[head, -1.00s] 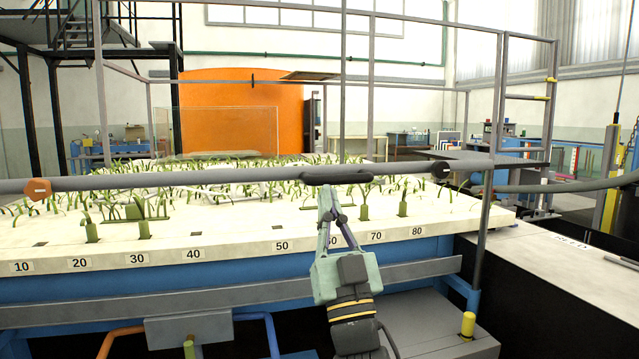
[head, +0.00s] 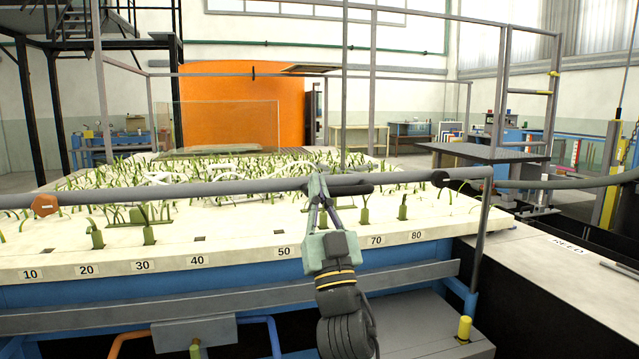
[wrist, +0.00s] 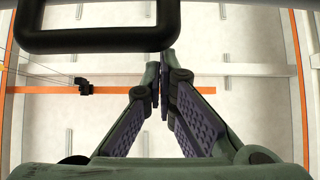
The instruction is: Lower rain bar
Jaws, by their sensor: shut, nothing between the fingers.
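The rain bar (head: 240,189) is a long grey pipe lying level across the front of the planted bed. My gripper (head: 317,180) is at the handle's left end in the head view. In the wrist view its fingers (wrist: 163,62) are together, empty, with tips at the handle's near edge. I cannot tell whether they touch it.
The pale bed (head: 240,255) carries several green plants and number labels along its front edge. A grey upright post (head: 481,240) stands at the right of the bed. A pale ledge (head: 540,260) lies at right.

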